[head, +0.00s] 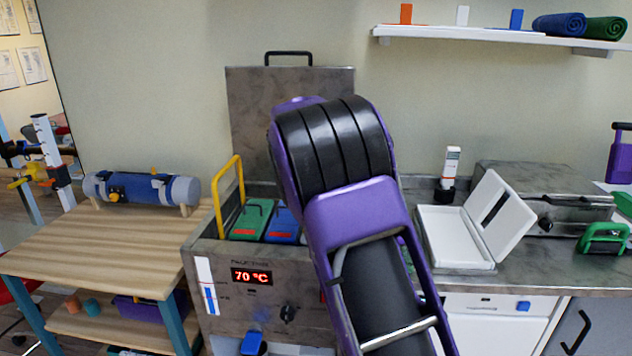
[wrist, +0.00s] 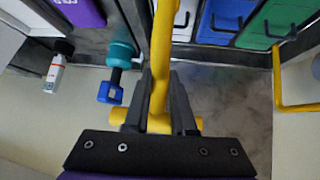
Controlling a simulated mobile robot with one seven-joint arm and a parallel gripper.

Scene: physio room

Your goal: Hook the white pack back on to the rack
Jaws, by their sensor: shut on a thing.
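My gripper (wrist: 158,108) is shut on a yellow bar (wrist: 160,65), which looks like one end handle of the rack in the tank. The rack's other yellow handle (head: 229,186) stands at the tank's left end and shows at the right of the wrist view (wrist: 279,80). A white pack (wrist: 184,18) shows partly in the wrist view, inside the tank, between the held bar and the blue pack (wrist: 225,22). A green pack (wrist: 275,25) sits beyond the blue one. I cannot tell whether the white pack is hooked. In the head view my arm hides the gripper and white pack.
The steel tank (head: 207,262) reads 70 °C, its lid (head: 290,110) raised behind. A teal and blue object (wrist: 120,55) and a white bottle (head: 452,162) stand nearby. An open white case (head: 448,238) lies right; a wooden table (head: 110,245) stands left.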

